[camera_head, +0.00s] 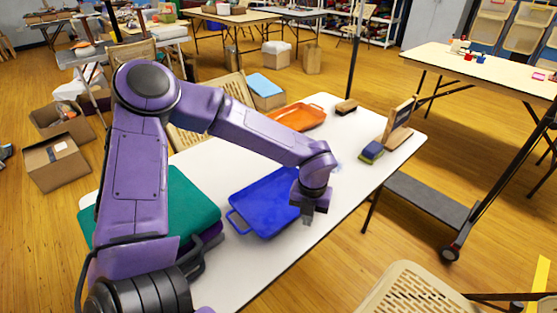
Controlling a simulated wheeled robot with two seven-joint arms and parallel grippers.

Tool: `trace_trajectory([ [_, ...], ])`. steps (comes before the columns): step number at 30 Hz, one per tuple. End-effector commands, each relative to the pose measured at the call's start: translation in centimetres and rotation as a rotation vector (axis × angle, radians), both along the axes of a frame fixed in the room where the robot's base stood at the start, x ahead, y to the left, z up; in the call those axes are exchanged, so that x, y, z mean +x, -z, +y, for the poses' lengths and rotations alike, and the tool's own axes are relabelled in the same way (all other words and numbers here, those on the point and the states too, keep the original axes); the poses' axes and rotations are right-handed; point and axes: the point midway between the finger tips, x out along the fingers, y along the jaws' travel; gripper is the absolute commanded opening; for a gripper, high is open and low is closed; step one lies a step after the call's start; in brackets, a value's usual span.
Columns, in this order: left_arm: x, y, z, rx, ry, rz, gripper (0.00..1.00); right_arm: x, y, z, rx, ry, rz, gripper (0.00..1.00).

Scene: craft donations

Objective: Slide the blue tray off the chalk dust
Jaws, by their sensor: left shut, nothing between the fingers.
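The blue tray (262,203) lies flat on the white table (240,268), with a loop handle showing at its left end. My left gripper (307,220) is shut and empty, pointing down at the tray's right end. It hides that end, and I cannot tell whether its fingertips touch the tray. A faint bluish smear (337,165), possibly chalk dust, shows on the table just past my wrist. Whether any dust lies under the tray is hidden. My right gripper is out of view.
An orange tray (297,118) and a wooden eraser (346,106) lie farther back. A blue-and-green sponge-like block (371,152) and an upright board on a wooden base (398,137) stand at right. Bare tabletop lies in front of the blue tray.

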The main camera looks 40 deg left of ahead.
Motion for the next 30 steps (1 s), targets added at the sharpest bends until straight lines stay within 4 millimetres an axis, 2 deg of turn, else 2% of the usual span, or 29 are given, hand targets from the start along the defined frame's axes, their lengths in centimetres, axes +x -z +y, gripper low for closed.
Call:
trace_trajectory([
  [5,0.1,-0.3,0.8,-0.001,-0.001,0.0,0.0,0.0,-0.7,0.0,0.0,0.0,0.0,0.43],
  [30,0.6,-0.2,7.5,-0.001,-0.002,0.0,0.0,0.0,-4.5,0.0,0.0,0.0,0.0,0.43],
])
